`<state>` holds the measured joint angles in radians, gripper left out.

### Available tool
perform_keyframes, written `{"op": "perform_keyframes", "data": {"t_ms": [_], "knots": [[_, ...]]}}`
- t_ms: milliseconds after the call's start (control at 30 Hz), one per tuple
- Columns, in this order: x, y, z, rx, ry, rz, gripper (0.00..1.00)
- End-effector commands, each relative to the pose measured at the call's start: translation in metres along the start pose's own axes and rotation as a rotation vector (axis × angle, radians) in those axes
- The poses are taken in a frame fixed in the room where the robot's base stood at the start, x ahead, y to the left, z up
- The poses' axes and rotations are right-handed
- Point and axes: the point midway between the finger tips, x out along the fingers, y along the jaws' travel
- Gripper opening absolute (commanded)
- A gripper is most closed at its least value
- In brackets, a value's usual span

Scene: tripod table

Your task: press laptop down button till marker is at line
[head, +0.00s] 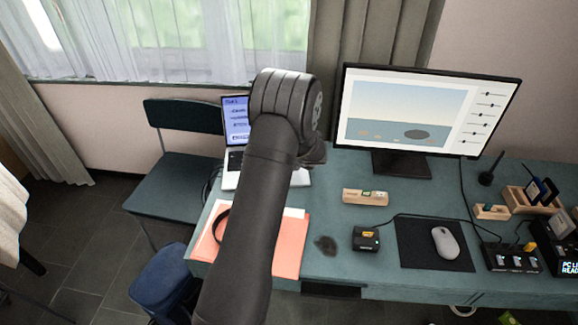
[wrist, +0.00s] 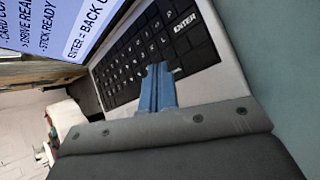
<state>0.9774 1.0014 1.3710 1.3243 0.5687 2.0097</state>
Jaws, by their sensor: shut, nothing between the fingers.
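The laptop (head: 235,120) stands open at the back left of the desk. My arm hides much of it in the head view. In the wrist view its dark keyboard (wrist: 128,60) lies tilted, with ENTER readable on a key near the right end. Part of its screen (wrist: 50,28) shows text at the upper left. My gripper (wrist: 158,68) is shut and empty, its blue fingers over the keyboard's near edge. I cannot tell whether the tips touch a key. The fingers are hidden in the head view. I cannot make out a down button, the marker or the line.
A large monitor (head: 425,75) shows a picture and several sliders. A mouse (head: 446,243) lies on a black pad (head: 418,256). A wooden block (head: 365,197), a small black device (head: 366,239) and an orange folder (head: 289,250) are also on the desk.

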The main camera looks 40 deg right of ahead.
Motion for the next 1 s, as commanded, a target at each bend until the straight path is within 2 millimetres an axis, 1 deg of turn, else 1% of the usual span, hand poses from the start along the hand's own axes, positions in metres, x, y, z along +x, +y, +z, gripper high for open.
{"op": "perform_keyframes", "data": {"t_ms": [267, 733, 1000], "knots": [[-0.001, 0.001, 0.001, 0.0, 0.0, 0.0, 0.0], [-0.03, 0.022, 0.023, -0.002, -0.002, 0.0, 0.0], [-0.035, 0.025, 0.026, 0.0, 0.0, 0.0, 0.0]]}}
